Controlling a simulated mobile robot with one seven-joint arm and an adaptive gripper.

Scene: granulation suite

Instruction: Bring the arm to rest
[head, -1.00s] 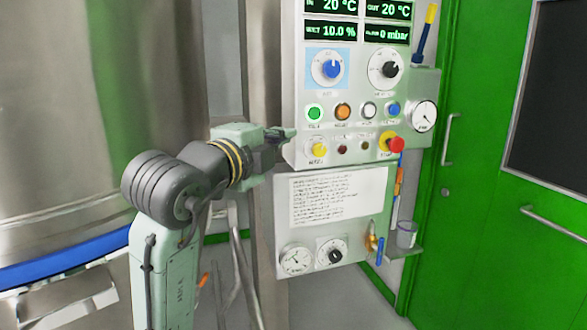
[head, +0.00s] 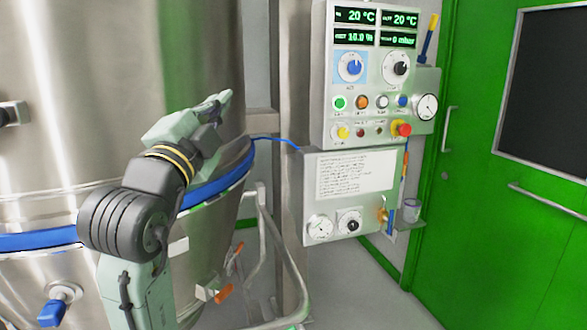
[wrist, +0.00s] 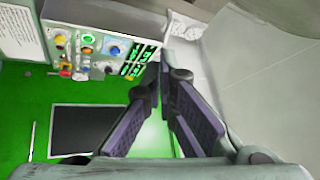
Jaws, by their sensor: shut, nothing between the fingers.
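My gripper (head: 222,98) is raised in front of the large steel vessel (head: 150,70) in the head view, left of the control panel (head: 371,75) and apart from it. Its fingers are shut with nothing between them, pointing up and to the right. In the wrist view the fingers (wrist: 163,75) meet at their tips, and the control panel (wrist: 105,50) shows to their left.
A blue band (head: 205,190) rings the vessel beside my arm. A lower panel (head: 350,185) with gauges hangs under the control panel. A green door (head: 480,190) with a dark window stands at the right. Metal tube framing (head: 275,250) rises near the vessel's base.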

